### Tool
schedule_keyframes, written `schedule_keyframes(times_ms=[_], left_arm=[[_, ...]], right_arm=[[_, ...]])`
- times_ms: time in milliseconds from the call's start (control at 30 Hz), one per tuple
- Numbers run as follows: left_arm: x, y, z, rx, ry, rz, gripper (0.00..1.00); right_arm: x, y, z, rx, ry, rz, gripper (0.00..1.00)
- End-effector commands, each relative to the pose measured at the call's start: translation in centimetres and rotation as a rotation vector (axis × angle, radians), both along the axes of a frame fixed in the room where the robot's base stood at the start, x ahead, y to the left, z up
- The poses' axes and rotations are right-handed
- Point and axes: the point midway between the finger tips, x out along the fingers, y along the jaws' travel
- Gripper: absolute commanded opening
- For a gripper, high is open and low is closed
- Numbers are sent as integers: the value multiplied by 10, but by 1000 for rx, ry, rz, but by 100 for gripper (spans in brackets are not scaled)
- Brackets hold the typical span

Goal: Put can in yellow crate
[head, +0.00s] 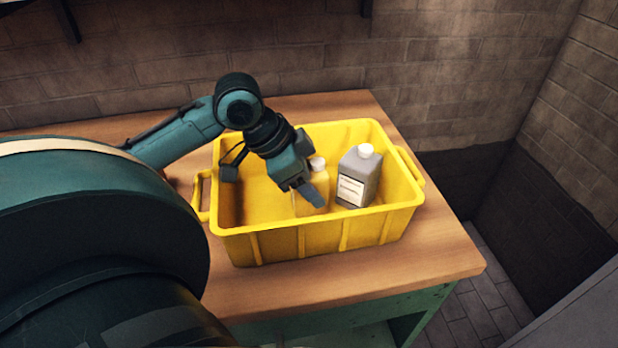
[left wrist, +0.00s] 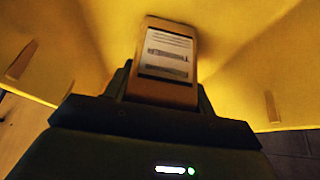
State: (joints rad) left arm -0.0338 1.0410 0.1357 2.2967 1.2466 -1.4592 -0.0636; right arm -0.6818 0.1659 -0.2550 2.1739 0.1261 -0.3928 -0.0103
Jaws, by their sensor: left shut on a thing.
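The yellow crate (head: 285,245) stands on the wooden bench top. A yellow can with a white cap (head: 318,164) is inside the crate, partly hidden behind my left gripper. My left gripper (head: 312,194) reaches down into the crate and is shut on this can. In the left wrist view the can (left wrist: 167,92) stands between the fingers of the gripper (left wrist: 165,90), with a white printed label facing the camera. Whether its base touches the crate floor is hidden. My right gripper is not in view.
A grey bottle (head: 358,178) with a white cap and label stands in the crate, just right of the yellow can. The crate's left part is empty. The bench top (head: 420,262) is bare in front of and right of the crate. A brick wall (head: 330,60) stands behind.

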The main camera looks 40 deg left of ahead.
Motion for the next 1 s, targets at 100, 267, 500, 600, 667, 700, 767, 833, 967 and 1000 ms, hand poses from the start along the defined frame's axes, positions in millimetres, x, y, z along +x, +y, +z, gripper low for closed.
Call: schedule_keyframes(times_ms=[100, 267, 500, 600, 667, 700, 767, 833, 967, 1000], left_arm=[[0, 0, 0, 0, -1, 0, 23], [0, 0, -2, 1, 1, 0, 61], [0, 0, -2, 0, 0, 1, 76], [0, 0, -2, 0, 0, 1, 76], [0, 0, -2, 0, 0, 0, 76], [0, 0, -1, 0, 0, 0, 76], [0, 0, 2, 0, -1, 0, 76], [-2, 3, 7, 2, -1, 2, 76], [-11, 9, 25, 4, 0, 1, 76], [-13, 11, 32, 1, -1, 2, 76]], right_arm=[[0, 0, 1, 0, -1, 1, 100], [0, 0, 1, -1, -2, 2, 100], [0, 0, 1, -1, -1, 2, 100], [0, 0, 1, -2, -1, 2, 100], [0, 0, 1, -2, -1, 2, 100], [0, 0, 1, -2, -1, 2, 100], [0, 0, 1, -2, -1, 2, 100], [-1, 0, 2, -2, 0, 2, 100], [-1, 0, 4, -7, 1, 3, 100], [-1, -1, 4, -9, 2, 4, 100]])
